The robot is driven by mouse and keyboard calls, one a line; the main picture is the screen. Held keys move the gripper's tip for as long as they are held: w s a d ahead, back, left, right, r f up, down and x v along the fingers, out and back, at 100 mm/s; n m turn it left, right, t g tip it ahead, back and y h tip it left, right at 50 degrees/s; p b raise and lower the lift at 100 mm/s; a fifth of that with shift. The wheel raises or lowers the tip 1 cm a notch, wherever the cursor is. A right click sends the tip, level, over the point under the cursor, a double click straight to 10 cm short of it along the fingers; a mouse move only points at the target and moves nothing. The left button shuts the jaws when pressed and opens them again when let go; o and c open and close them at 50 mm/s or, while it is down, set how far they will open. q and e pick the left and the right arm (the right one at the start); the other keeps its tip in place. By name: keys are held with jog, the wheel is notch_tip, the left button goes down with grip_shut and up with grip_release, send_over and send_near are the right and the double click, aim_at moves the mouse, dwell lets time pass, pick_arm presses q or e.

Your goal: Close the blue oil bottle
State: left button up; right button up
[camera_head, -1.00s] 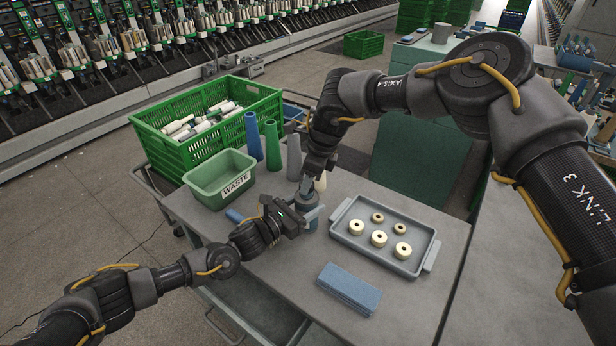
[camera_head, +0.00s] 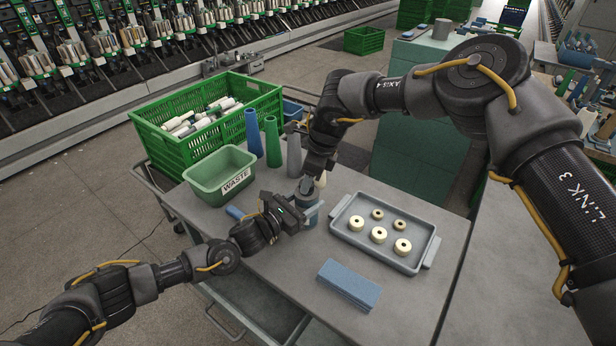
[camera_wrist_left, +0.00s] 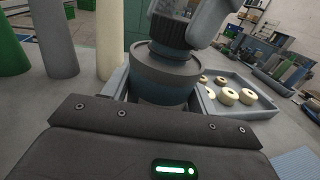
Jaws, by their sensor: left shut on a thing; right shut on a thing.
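The blue oil bottle (camera_wrist_left: 160,82) stands upright in the left wrist view; in the head view it is mostly hidden between my grippers. My left gripper (camera_head: 306,214) is shut around the bottle's body from the left front, one finger on each side. My right gripper (camera_head: 308,187) comes down from above and is shut on the dark cap (camera_wrist_left: 168,30). The cap sits over the bottle's neck, in line with the body. I cannot tell how tightly it is seated.
A grey tray (camera_head: 343,233) with several cream rings stands right of the bottle. A blue cloth stack (camera_head: 349,284) lies in front. A green waste bin (camera_head: 206,190), upright cones (camera_head: 273,142) and a green crate (camera_head: 165,150) stand left and behind.

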pick_arm(q)
grip_shut()
pick_arm(e)
jog(key=m, duration=0.2)
jog(key=m+t, duration=0.1)
jog(key=m, duration=0.2)
jog(key=shift+s+a+m+h, duration=0.2)
jog(key=shift+m+h, duration=0.1)
jog(key=shift+h, duration=0.1)
jog(key=m+t+h, duration=0.1)
jog(key=m, duration=0.4)
jog(key=shift+a+m, duration=0.1)
jog(key=shift+m, duration=0.2)
jog(key=m, duration=0.3)
jog(key=m+h, duration=0.1)
jog(key=m, duration=0.1)
jog(key=shift+a+f+m+h, duration=0.1)
jog(key=shift+a+m+h, duration=0.05)
jog(key=shift+m+h, duration=0.2)
jog(key=m, duration=0.2)
jog(key=m+h, duration=0.1)
jog(key=m, duration=0.2)
jog(key=shift+w+m+h, duration=0.1)
jog(key=shift+m+h, duration=0.15)
jog(key=shift+m, duration=0.1)
jog(key=o, duration=0.9)
jog(key=shift+o, duration=0.2)
